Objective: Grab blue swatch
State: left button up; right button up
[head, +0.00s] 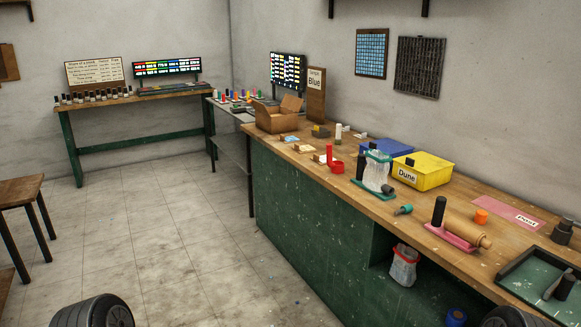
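A small pale-blue flat piece (289,138), possibly the blue swatch, lies on the wooden workbench (345,198) just in front of the open cardboard box (278,117). It is too small and far away to be sure. Other small tan and whitish pieces (304,148) lie in a row beside it. A wooden board (316,92) standing behind the box carries a label reading "Blue". Neither of my grippers is in view.
The bench also holds a blue bin (386,147), a yellow bin (426,176) marked "Dune", a bagged item (377,172), a roller (462,232) and a dark tray (515,280). A stool (22,192) stands at left. The tiled floor between is open.

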aim_at(288, 139)
jog(key=i+u, duration=0.4)
jog(key=i, duration=1.55)
jog(key=i+z, duration=0.2)
jog(key=i, duration=0.25)
jog(key=i+j+z, duration=0.2)
jog(key=i, duration=0.25)
jog(key=i+j+z, duration=0.2)
jog(key=i, duration=0.25)
jog(key=i+j+z, duration=0.2)
jog(key=i, duration=0.25)
jog(key=j, duration=0.1)
